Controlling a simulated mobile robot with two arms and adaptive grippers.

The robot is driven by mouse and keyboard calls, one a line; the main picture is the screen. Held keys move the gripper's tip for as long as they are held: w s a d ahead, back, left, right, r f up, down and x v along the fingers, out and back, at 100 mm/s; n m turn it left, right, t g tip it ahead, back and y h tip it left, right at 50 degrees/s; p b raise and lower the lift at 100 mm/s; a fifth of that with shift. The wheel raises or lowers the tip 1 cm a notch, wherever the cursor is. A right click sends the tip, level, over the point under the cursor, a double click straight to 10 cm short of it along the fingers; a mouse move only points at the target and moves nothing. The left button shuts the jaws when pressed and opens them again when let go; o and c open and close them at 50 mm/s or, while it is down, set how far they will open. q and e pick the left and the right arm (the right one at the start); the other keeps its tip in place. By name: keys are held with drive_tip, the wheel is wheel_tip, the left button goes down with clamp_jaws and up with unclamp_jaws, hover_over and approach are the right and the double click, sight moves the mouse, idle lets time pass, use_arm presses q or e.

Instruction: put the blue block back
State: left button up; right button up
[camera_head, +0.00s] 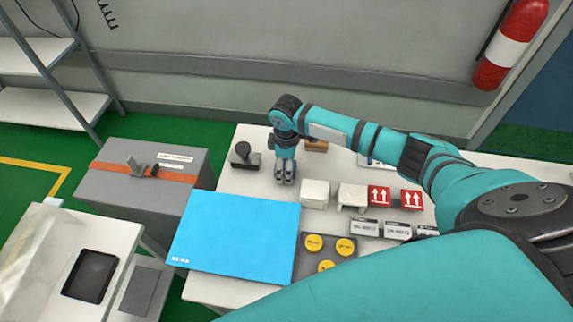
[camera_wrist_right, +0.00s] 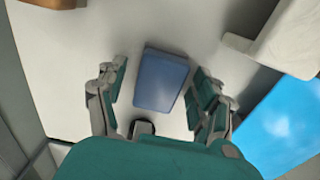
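The blue block (camera_wrist_right: 162,80) lies on the white table in the right wrist view. It sits between the two spread fingers of my right gripper (camera_wrist_right: 158,86), with a gap on each side. In the head view my right gripper (camera_head: 284,179) points down at the table, just behind the light blue mat (camera_head: 235,236); the block is hidden there. I cannot tell how high the fingertips are above the table. My left gripper is in neither view.
White blocks (camera_head: 315,193) stand right of the gripper, and a brown block (camera_head: 316,146) lies behind. A black-knobbed object (camera_head: 243,156) is close on the left. Red arrow-marked boxes (camera_head: 379,196) and a tray with yellow discs (camera_head: 306,262) crowd the right side.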

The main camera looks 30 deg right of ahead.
wheel_tip(320, 180, up, 12)
drive_tip(key=b, duration=0.1)
drive_tip(key=shift+r+b, duration=0.15)
drive_tip(key=shift+b, duration=0.15)
idle(0.7)
